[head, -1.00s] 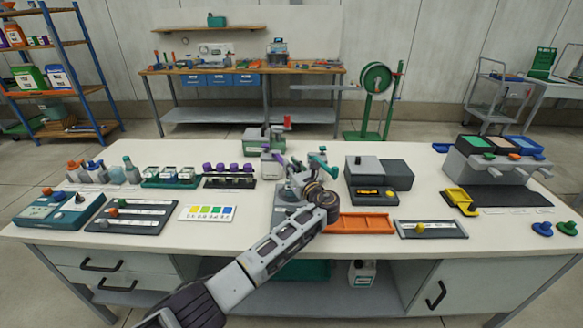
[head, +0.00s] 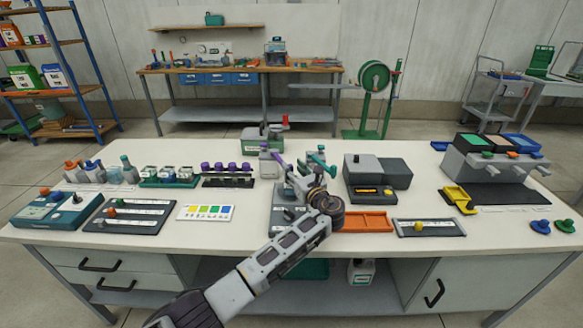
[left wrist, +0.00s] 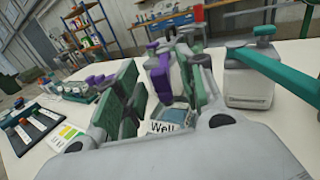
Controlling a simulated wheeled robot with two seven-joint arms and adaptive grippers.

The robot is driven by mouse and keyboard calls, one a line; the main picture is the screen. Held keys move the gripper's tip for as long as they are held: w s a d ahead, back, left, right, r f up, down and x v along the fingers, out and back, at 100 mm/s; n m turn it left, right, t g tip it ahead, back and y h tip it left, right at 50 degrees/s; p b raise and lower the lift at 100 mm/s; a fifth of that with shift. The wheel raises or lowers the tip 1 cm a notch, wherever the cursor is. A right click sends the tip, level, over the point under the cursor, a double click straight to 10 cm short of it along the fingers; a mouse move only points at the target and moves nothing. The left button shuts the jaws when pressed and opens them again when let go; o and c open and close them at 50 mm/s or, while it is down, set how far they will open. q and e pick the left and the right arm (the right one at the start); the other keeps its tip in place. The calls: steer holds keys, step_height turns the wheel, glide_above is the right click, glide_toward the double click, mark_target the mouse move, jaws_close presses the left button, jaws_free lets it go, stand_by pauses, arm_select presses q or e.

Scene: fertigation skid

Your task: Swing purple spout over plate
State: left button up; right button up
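The purple spout (head: 275,159) sits on a grey-white pump body (head: 266,168) near the table's middle. In the left wrist view the purple spout (left wrist: 160,72) hangs down between my fingers, with a gap visible on its left. My left gripper (head: 297,180) is open around it, partly hidden by its own wrist in the head view; its green-padded fingers show in the left wrist view (left wrist: 160,90). A grey plate (head: 281,221) lies under my left forearm, partly covered. A label reading "Well" (left wrist: 162,127) shows below the spout. My right gripper is not in view.
A teal spout (head: 317,160) stands close to the right of my gripper. A row of purple-capped vials (head: 228,169) is to the left. An orange tray (head: 366,222) and a dark grey box (head: 380,172) lie to the right.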

arm_select(q)
steer(key=v, duration=0.9)
stand_by(0.5)
